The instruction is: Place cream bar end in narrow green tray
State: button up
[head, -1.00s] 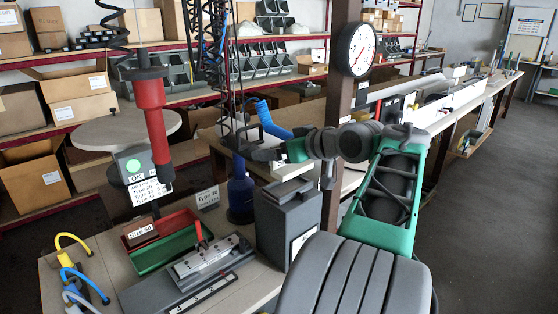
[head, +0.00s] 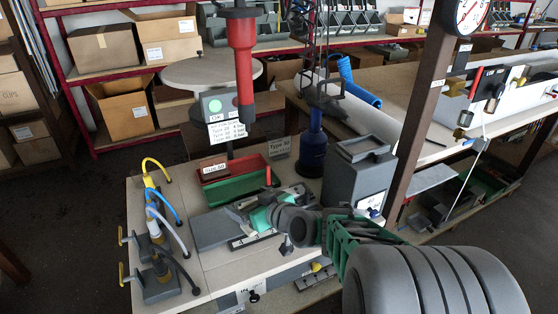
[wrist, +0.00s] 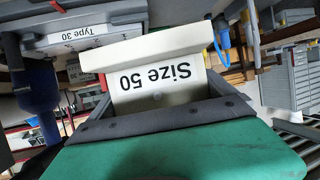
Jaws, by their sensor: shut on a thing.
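The cream bar end (wrist: 155,75), marked "Size 50" upside down, fills the middle of the wrist view. My gripper (head: 246,210) is shut on it, with the dark jaw edges around its lower part. In the head view, my gripper is low over the grey fixture on the bench, just in front of the green tray (head: 236,189). The bar end is too small and partly covered there to make out clearly. The tray is long, with a red section behind it and a "Size 60" card (head: 214,168) at its left; its inside is mostly hidden.
A grey lidded box (head: 356,175) and a blue bottle (head: 313,150) stand right of the tray. A red hanging tool (head: 241,60) is behind it. Blue and yellow hoses (head: 160,205) stand at the bench's left edge. A brown post (head: 420,110) rises at the right.

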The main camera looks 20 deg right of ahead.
aim_at(235, 189)
jog(key=k, duration=0.45)
jog(key=u, duration=3.4)
jog(key=k, duration=1.7)
jog(key=z, duration=1.2)
jog(key=i, duration=1.7)
